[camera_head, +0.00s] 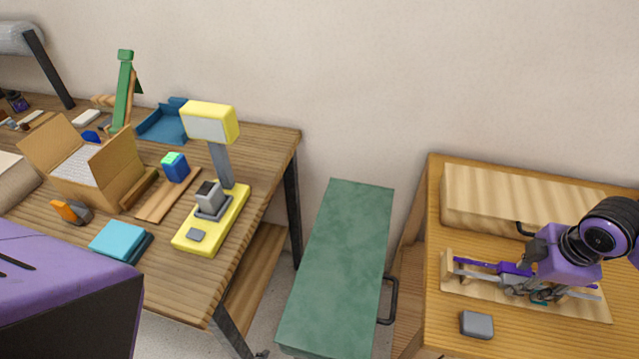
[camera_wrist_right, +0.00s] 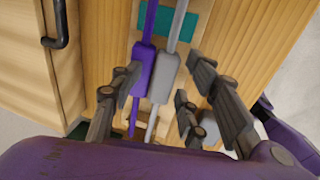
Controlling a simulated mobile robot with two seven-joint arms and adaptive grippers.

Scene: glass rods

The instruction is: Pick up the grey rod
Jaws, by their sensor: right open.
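The grey rod (camera_head: 473,275) lies beside the purple rod (camera_head: 474,264) on a light wooden holder (camera_head: 586,308) on the right table. In the right wrist view the grey rod (camera_wrist_right: 178,28) has a thicker grey block (camera_wrist_right: 162,80) on it, next to the purple rod (camera_wrist_right: 152,22) with its purple block (camera_wrist_right: 143,72). My right gripper (camera_head: 522,286) is low over the holder and hides part of the rods. In the wrist view its open fingers (camera_wrist_right: 163,77) straddle both blocks; I cannot tell whether they touch. My left gripper is out of view.
A long wooden box (camera_head: 490,195) with a dark handle stands behind the holder. A grey block (camera_head: 477,324) lies in front of it. A green-topped cabinet (camera_head: 340,260) stands left of this table. The left table holds a cardboard box (camera_head: 122,163) and a yellow-based device (camera_head: 230,212).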

